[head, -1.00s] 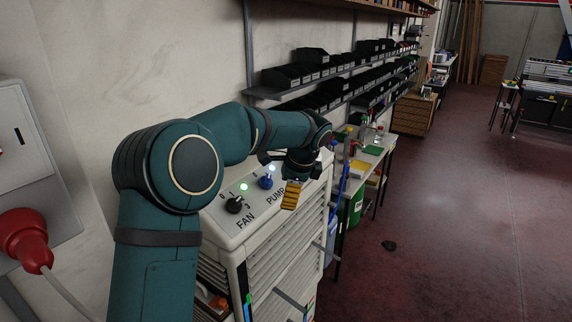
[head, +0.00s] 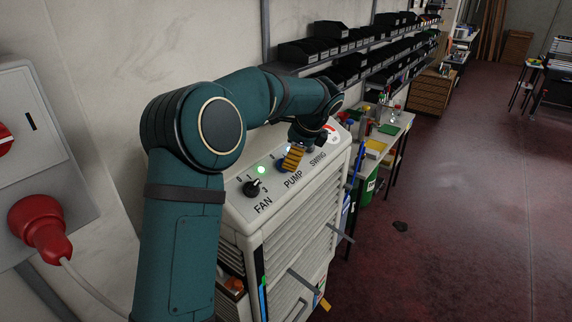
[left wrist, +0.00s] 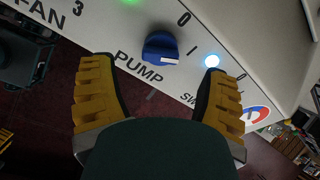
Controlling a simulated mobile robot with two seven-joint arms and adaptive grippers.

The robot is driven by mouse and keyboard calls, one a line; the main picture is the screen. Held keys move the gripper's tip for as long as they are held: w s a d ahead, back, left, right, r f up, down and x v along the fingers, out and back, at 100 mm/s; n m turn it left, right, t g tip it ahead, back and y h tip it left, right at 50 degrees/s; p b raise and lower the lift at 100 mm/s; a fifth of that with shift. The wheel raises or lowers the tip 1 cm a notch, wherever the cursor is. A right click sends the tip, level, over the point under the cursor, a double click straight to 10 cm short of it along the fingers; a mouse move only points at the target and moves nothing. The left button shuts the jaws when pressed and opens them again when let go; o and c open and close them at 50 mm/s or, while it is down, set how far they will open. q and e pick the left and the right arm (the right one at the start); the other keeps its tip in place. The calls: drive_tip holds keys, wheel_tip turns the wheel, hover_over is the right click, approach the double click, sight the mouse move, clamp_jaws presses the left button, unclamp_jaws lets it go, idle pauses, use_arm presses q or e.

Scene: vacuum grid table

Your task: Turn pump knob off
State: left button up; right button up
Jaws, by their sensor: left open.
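The blue pump knob (left wrist: 160,46) is on the sloped white panel (left wrist: 100,25), above the PUMP label in the left wrist view. It has a white mark on its lower right side; I cannot tell for sure which number this points at. A bright white-blue light (left wrist: 211,61) glows to its right. My left gripper (left wrist: 158,95) is open and empty, its yellow-ribbed fingers spread either side of the knob in that view, with no clear contact. In the head view the left gripper (head: 293,158) is over the PUMP area and mostly covers the knob. The right gripper is not seen.
The black FAN knob (head: 252,188) with a green light (head: 261,170) sits left of the pump knob, and the SWING label is to the right. A wall with a red plug (head: 40,228) is at the left. Open red floor (head: 450,230) lies to the right.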

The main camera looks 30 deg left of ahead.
use_arm(q)
drive_tip(key=shift+x, duration=2.4)
drive_tip(key=c, duration=1.2)
